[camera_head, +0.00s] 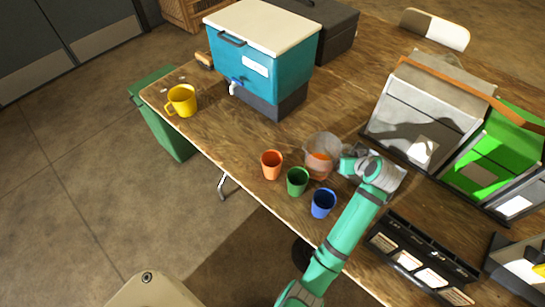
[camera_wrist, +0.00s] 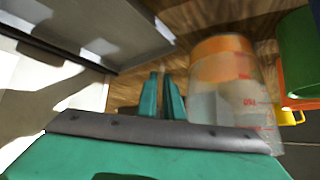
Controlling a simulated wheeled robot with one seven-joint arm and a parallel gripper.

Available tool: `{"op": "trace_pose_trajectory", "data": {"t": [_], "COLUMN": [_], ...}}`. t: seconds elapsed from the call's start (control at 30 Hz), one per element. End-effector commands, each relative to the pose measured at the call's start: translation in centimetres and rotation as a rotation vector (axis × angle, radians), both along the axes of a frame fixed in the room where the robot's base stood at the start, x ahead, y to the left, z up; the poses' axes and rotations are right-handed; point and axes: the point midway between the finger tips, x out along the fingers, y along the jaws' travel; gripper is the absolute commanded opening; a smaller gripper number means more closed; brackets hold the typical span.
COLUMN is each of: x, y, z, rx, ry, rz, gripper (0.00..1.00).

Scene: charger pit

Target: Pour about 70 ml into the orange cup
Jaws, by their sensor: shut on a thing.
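The orange cup (camera_head: 271,165) stands upright on the wooden table, left of the green cup (camera_head: 297,181). A clear jug (camera_head: 323,143) with orange liquid low inside is just right of and behind these cups. It looks roughly upright; I cannot tell whether it touches the table. My gripper (camera_head: 347,164) is at the jug's right side, shut on the jug, most likely by its handle. In the wrist view the jug (camera_wrist: 232,90) is right of the close-set fingers (camera_wrist: 162,97), with red markings on its wall. The gripped part is hidden.
A blue cup (camera_head: 323,203) stands near the table edge. A yellow mug (camera_head: 182,100) and a teal cooler with tap (camera_head: 258,65) are at the left and back. Grey bins (camera_head: 418,115), a green bin (camera_head: 490,165) and a black rack (camera_head: 420,255) crowd the right.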

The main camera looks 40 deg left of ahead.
Motion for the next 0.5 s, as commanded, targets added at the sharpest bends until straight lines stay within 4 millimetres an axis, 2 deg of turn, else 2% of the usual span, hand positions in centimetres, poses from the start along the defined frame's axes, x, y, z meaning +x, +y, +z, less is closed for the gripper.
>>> {"op": "trace_pose_trajectory", "data": {"t": [0.17, 0.5], "x": [-0.05, 0.11], "y": [0.2, 0.5], "z": [-0.69, -0.42], "rx": [0.0, -0.01], "ry": [-0.002, -0.012], "rz": [0.003, -0.02], "gripper": [0.0, 0.0]}}
